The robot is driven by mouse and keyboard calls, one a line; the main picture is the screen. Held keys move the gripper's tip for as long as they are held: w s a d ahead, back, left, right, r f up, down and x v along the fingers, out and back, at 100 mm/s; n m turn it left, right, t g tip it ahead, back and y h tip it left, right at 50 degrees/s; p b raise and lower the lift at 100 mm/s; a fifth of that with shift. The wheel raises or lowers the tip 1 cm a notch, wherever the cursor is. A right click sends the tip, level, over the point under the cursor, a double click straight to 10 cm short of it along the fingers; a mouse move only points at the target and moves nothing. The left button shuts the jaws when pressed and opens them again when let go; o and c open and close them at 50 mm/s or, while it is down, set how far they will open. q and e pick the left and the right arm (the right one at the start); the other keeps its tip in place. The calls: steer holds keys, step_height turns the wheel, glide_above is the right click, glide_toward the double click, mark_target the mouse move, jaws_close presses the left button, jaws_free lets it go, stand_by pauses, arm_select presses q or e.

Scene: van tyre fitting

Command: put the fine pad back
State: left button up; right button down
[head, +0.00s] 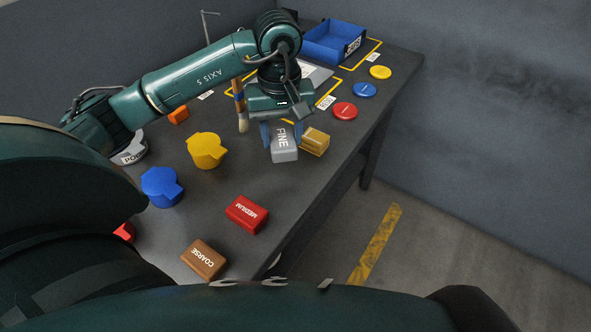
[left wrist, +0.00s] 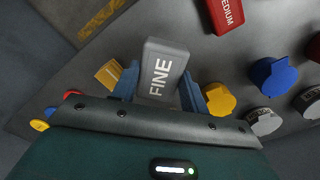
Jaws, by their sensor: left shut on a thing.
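The fine pad (head: 284,152) is a grey block with FINE on its top. My left gripper (head: 281,134) is shut on it, one blue finger on each side, over the right part of the table. I cannot tell whether the pad touches the table. In the left wrist view the fine pad (left wrist: 163,68) sits between the fingers of the left gripper (left wrist: 160,88). The red medium pad (head: 247,214) and the brown coarse pad (head: 204,260) lie towards the table's near edge. My right gripper is not in view.
A yellow block (head: 314,141) lies close right of the fine pad. Yellow (head: 206,150) and blue (head: 161,187) knob-like pieces stand to the left. A blue bin (head: 334,42) and red (head: 345,111), blue (head: 364,90) and yellow (head: 380,72) discs are farther back. Dark tabletop lies free between the pads.

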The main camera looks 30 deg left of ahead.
arm_select(q)
steer(key=f, duration=0.5)
steer(key=shift+s+f+p, duration=0.2)
steer(key=shift+s+p, duration=0.05)
steer(key=shift+p, duration=0.05)
steer(key=shift+w+a+f, duration=0.1)
steer(key=shift+f, duration=2.3)
steer(key=o, duration=0.9)
steer(key=shift+r, duration=0.1)
step_height(320, 180, up, 12)
steer(key=shift+r+b, duration=0.2)
steer(key=shift+b, duration=0.2)
